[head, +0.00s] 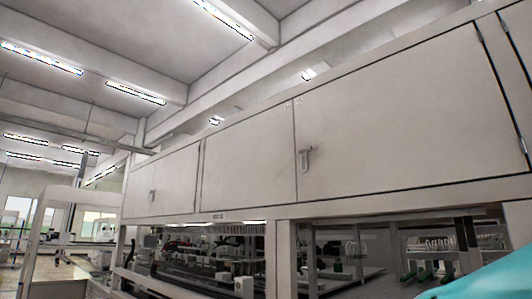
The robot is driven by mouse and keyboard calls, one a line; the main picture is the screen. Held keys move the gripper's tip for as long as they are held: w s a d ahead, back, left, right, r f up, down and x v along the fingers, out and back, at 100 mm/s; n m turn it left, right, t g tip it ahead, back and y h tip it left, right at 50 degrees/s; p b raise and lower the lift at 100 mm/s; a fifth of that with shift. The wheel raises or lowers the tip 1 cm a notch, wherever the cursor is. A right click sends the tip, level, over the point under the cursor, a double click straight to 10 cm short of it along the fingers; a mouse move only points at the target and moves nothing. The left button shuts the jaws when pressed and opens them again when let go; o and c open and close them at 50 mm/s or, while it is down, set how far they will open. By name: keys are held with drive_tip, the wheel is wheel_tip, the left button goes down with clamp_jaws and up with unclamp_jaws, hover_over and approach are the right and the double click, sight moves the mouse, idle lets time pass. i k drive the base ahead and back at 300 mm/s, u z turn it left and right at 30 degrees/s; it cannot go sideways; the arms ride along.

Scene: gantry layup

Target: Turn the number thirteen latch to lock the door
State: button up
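A grey latch (306,159) sits at the left edge of a large white cabinet door (400,120), beside the seam with the panel to its left. Its handle hangs downward from a short crosspiece. The door looks flush with its frame. Small marks show above the seam, but no number is readable, so I cannot tell which latch is number thirteen. Another small latch (152,196) is on a door farther left. My gripper is not in view.
The white cabinet row (245,165) runs overhead from right to far left. Below it is an open bay with machinery (200,262) and white posts. Dark hinges (477,32) line the large door's right edge.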

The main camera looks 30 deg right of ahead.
sight(301, 151)
drive_tip(key=u, duration=0.1)
drive_tip(key=i, duration=0.75)
drive_tip(key=z, duration=0.6)
drive_tip(key=i, duration=0.7)
drive_tip(key=z, duration=0.6)
